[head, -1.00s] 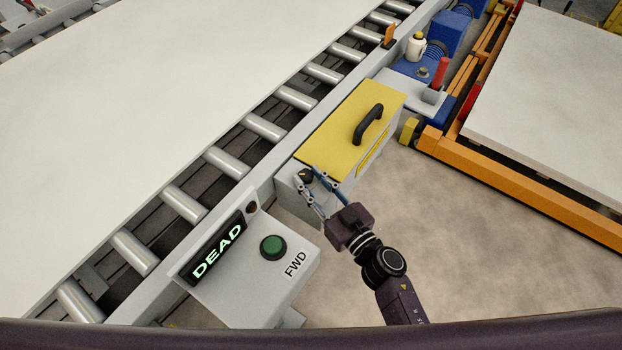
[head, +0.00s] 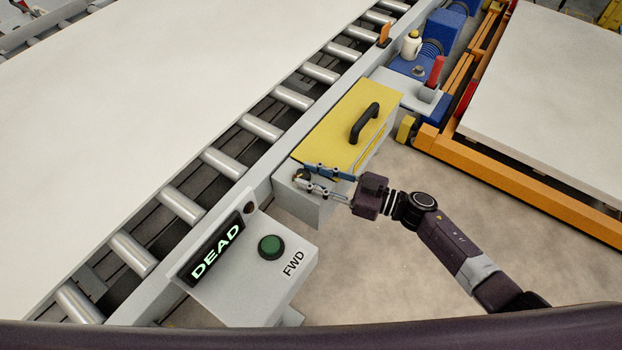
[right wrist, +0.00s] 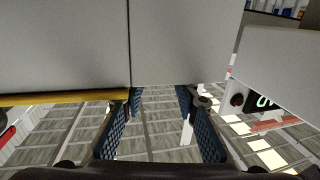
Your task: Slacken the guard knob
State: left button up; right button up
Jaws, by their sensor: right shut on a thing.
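The guard knob (head: 301,174) is small and dark. It sits on the grey end of the guard box, beside the near end of the yellow guard cover (head: 335,118). My right gripper (head: 302,178) comes in from the right with its fingers around the knob and shut on it, partly hiding it. In the right wrist view its two blue-padded fingers (right wrist: 160,125) reach toward the grey box (right wrist: 190,45). I cannot make out the knob clearly there. The cover lies closed with its black handle (head: 365,124) on top. My left gripper is not in view.
A control box with a lit DEAD display (head: 217,251) and a green FWD button (head: 271,247) stands just nearer. The roller conveyor (head: 222,163) with a large pale slab runs along the left. An orange-framed lift (head: 510,178) is at right. Open floor lies between.

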jog(key=shift+w+n+g+y, duration=0.1)
jog(key=shift+n+g+y, duration=0.25)
jog(key=shift+g, duration=0.25)
jog(key=o, duration=1.1)
jog(key=shift+o, duration=0.2)
jog(key=shift+d, duration=0.1)
jog(key=v, duration=1.2)
jog(key=shift+r, duration=0.1)
